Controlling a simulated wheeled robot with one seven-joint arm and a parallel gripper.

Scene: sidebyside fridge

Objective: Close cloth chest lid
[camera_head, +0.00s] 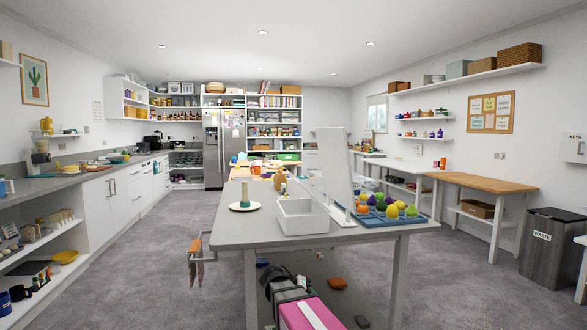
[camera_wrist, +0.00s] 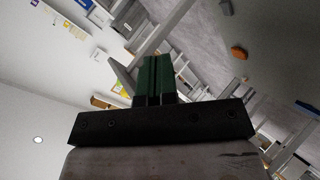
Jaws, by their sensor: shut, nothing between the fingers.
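A white open-topped box (camera_head: 302,222), which looks like the chest, sits on the near end of the grey table. A tall white panel (camera_head: 334,165) stands almost upright at its right side, tilted a little, and looks like its raised lid. I cannot tell how the two are joined, and no cloth shows inside the box. My gripper (camera_wrist: 154,62) shows in the wrist view with its green fingers pressed together and empty. A pale panel edge (camera_wrist: 122,78) shows just left of the fingers; I cannot tell whether they touch.
A blue tray (camera_head: 408,222) of colourful fruit-like pieces lies right of the panel. Small objects lie on the floor under the table.

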